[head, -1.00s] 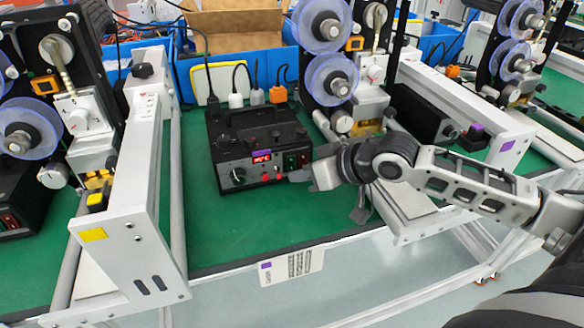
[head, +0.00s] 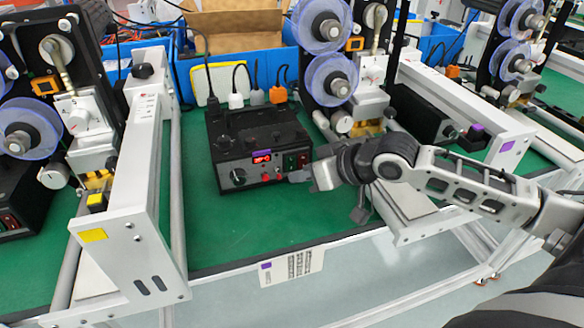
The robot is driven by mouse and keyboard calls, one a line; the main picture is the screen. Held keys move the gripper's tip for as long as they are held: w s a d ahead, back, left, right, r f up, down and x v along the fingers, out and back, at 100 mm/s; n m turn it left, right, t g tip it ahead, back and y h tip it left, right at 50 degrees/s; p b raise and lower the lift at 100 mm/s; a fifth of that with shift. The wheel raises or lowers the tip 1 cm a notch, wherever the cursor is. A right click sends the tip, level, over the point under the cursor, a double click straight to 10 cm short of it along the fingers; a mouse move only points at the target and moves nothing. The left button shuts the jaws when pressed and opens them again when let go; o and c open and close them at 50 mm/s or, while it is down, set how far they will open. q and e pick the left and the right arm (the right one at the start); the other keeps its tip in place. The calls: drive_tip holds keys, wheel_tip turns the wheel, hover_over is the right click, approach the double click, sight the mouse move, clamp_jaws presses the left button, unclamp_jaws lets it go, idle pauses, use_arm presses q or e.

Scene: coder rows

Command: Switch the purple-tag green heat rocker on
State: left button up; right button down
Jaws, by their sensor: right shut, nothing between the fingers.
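A black control box (head: 225,150) with a purple tag (head: 262,153) stands on the green bench top. Its front has a lit red display (head: 262,160), a dark knob (head: 238,177), small red parts below the display, and a green rocker (head: 290,162) with a darker rocker beside it at the right end. My right gripper (head: 303,176) is shut and empty, its tip at the lower right of the box front, just below the rockers. I cannot tell whether it touches the box. The rocker's position is too small to read. My left gripper is not in view.
White machine frames (head: 150,215) flank the box on the left and right (head: 455,105). Reels and rollers (head: 327,75) stand behind it at the right. Several plugs and cables (head: 236,100) are behind the box. A label card (head: 291,267) hangs at the bench's front edge. Green bench before the box is clear.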

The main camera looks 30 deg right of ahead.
drive_tip(key=shift+w, duration=0.1)
idle(0.6)
drive_tip(key=shift+w+d+p, duration=0.1)
drive_tip(key=shift+w+p, duration=0.15)
drive_tip(key=shift+p, duration=0.1)
drive_tip(key=shift+w+d+f, duration=0.1)
drive_tip(key=shift+w, duration=0.25)
idle(0.5)
drive_tip(key=shift+s+r+p, duration=0.25)
drive_tip(key=shift+s+p, duration=0.3)
drive_tip(key=shift+p, duration=0.4)
drive_tip(key=shift+s+a, duration=0.15)
drive_tip(key=shift+a, duration=0.05)
drive_tip(key=shift+f, duration=0.1)
